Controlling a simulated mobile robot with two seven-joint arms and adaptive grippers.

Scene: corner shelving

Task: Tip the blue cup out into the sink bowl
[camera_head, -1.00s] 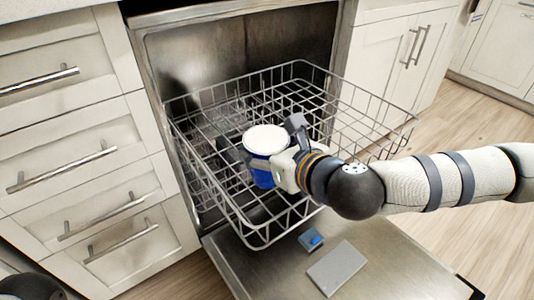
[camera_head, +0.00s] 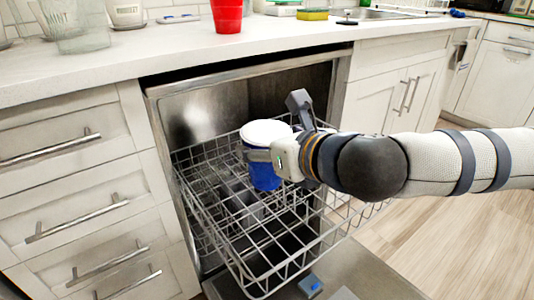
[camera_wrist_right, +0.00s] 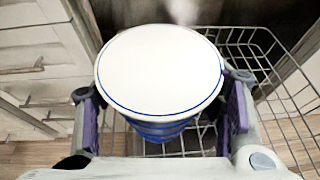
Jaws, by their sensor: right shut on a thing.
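The blue cup (camera_head: 265,175) is at the upper dishwasher rack, with a round white top face. It looks upright, and whether that face is an opening or a base I cannot tell. My right gripper (camera_head: 276,150) is shut on its sides. In the right wrist view the white face with a thin blue ring (camera_wrist_right: 160,70) sits between the two fingers, and the blue body shows below. The sink bowl (camera_head: 385,13) is only partly visible at the top right of the counter. My left gripper is not in view.
The wire rack (camera_head: 225,235) surrounds the cup's lower side. The counter (camera_head: 190,55) runs above the dishwasher, with a red cup (camera_head: 227,15), a clear glass container (camera_head: 80,28) and a yellow sponge (camera_head: 312,14) on it. The dishwasher door (camera_head: 375,275) lies open below.

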